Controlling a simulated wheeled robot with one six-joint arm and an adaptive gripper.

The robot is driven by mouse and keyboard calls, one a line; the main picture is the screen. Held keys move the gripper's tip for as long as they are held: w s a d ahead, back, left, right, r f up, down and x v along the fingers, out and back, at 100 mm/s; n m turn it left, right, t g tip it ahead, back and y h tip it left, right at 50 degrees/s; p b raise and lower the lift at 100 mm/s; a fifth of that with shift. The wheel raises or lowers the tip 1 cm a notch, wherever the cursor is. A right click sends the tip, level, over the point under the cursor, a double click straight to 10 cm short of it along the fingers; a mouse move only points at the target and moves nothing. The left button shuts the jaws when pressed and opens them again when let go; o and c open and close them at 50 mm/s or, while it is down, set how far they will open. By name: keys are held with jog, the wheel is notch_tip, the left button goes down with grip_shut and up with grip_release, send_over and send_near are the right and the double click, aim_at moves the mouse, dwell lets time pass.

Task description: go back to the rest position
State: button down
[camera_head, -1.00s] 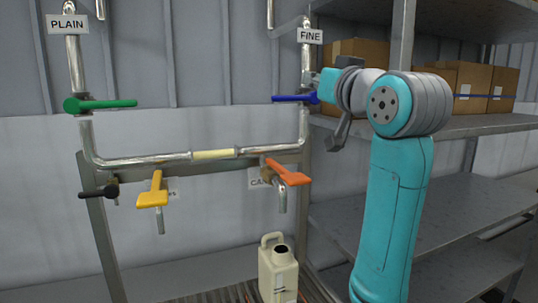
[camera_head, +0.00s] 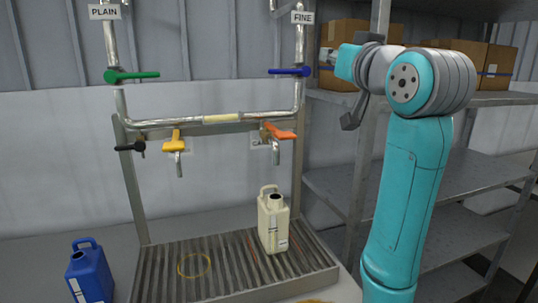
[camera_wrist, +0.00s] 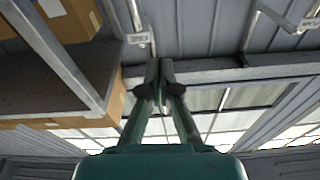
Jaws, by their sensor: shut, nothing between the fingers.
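My gripper (camera_wrist: 160,68) is shut and empty in the wrist view, its two dark fingers meeting at the tips. In the head view its teal end (camera_head: 347,58) is at the upper right, just right of the blue valve handle (camera_head: 288,71) under the FINE sign (camera_head: 301,17). A gap shows between them in the picture. The fingertips are hard to make out there.
A shelf rack (camera_head: 440,180) with cardboard boxes (camera_head: 345,50) stands behind my arm. Pipes carry green (camera_head: 131,76), yellow (camera_head: 173,141) and orange (camera_head: 281,133) handles. A cream jug (camera_head: 273,222) stands on the ribbed tray (camera_head: 225,275); a blue jug (camera_head: 89,273) is at the left.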

notch_tip(320, 180, down, 24)
jog(key=w+d+f+m+h, duration=0.1)
jog(key=w+d+m+h, duration=0.1)
jog(key=w, duration=0.1)
jog(key=s+d+f+m+g+h, duration=0.1)
jog(key=s+f, duration=0.5)
jog(key=f, duration=0.6)
jog(key=s+d+f+h, duration=0.1)
jog(key=s+f, duration=0.4)
jog(key=f, duration=0.8)
jog(key=s+d+f+g+h, duration=0.1)
jog(key=s+f, duration=0.6)
jog(key=s, duration=0.3)
jog(key=s+d+f+g, duration=0.1)
jog(key=s+f, duration=0.6)
jog(key=s, duration=0.3)
jog(key=s+g, duration=0.1)
jog(key=s, duration=2.5)
jog(key=shift+d+r+n+h, duration=0.3)
jog(key=shift+d+r+h, duration=0.1)
jog(key=shift+d+r, duration=0.05)
